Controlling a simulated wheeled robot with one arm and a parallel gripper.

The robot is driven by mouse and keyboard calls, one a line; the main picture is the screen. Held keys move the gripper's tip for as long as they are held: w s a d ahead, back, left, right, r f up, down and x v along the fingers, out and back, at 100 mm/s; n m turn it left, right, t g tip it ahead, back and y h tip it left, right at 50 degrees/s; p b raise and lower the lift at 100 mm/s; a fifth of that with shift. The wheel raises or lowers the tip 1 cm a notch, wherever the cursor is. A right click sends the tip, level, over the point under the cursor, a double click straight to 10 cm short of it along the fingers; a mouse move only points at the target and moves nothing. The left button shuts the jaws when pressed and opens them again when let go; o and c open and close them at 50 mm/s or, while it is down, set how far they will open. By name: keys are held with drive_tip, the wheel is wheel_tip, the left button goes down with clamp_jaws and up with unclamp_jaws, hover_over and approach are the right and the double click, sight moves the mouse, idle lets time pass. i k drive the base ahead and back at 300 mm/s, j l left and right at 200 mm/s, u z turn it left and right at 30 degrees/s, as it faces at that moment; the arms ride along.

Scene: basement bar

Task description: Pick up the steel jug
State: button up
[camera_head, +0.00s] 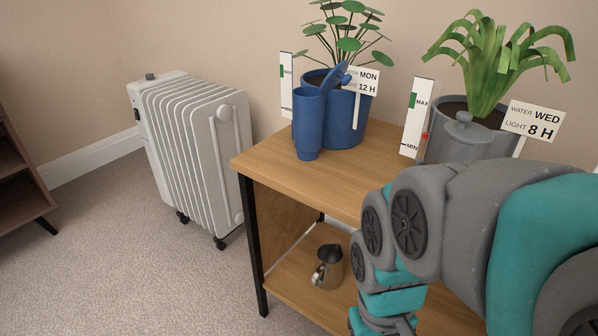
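The steel jug (328,267) stands upright on the wooden lower shelf (286,276) of the side table. It is small and shiny, with its handle toward the lower left and a dark opening at the top. My arm comes in from the right, and its lower links hang just right of the jug with a visible gap. My gripper is below the bottom edge of the picture, so its fingers are not seen.
The table's wooden top (275,156) overhangs the jug. A black front leg (254,245) stands to its left. A white radiator (190,150) stands left; carpet between is clear.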

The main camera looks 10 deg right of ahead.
sight(326, 277)
drive_tip(key=k, duration=0.45)
drive_tip(key=k+u, duration=0.1)
drive_tip(key=u, duration=0.8)
drive_tip(key=k+u, duration=0.15)
drive_tip(key=u, duration=0.3)
drive_tip(key=k+l+u, duration=0.25)
drive_tip(key=k+l, duration=0.4)
